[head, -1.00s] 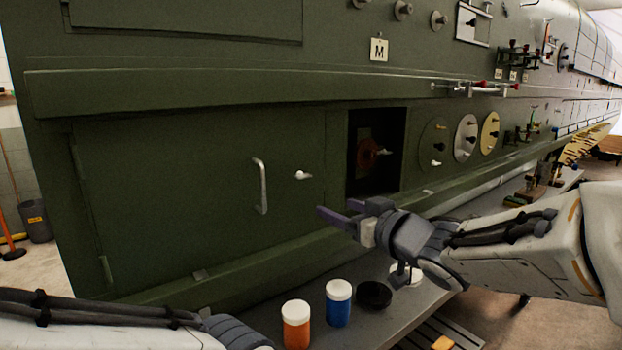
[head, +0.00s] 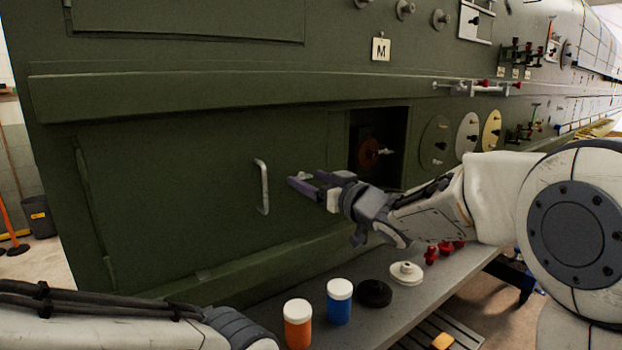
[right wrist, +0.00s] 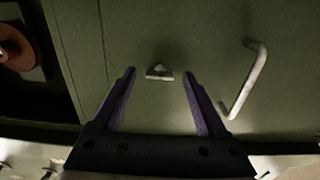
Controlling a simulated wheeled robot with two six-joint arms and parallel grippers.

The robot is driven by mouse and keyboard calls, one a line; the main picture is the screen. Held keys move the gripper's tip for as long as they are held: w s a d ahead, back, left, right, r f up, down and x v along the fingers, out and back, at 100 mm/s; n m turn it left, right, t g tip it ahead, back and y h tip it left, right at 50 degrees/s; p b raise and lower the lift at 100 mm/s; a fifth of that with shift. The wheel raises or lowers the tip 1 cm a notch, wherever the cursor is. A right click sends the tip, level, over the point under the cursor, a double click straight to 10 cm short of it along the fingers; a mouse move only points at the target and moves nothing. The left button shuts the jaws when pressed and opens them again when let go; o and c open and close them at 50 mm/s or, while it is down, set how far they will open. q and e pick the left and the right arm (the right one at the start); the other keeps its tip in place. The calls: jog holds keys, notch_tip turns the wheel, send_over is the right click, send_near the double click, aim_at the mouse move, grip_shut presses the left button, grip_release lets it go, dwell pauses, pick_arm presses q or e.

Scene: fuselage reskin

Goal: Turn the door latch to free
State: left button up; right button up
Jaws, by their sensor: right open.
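The door latch (head: 305,175) is a small pale knob on the green door (head: 190,190), partly hidden by my right gripper in the head view. In the right wrist view the latch (right wrist: 159,73) sits between the fingertips, apart from both. My right gripper (head: 307,184) is open, with purple fingers pointing at the door; its fingers also show in the right wrist view (right wrist: 158,84). I cannot tell how deep the fingers are relative to the latch. A pale bar handle (head: 264,187) is left of the latch. My left arm shows at the lower left; its fingers are out of view.
A dark square opening with a red disc (head: 369,153) is right of the door. The grey bench (head: 262,308) below holds an orange jar (head: 298,322), a blue jar (head: 339,302), a black lid (head: 374,293) and a white flanged part (head: 407,273).

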jog(key=shift+a, duration=0.1)
grip_shut()
jog(key=n+b, duration=0.2)
jog(key=n, duration=0.1)
jog(key=shift+f, duration=0.15)
jog(key=n+b, duration=0.7)
jog(key=n, duration=0.4)
jog(key=shift+n+b, duration=0.9)
jog(key=shift+n, duration=1.1)
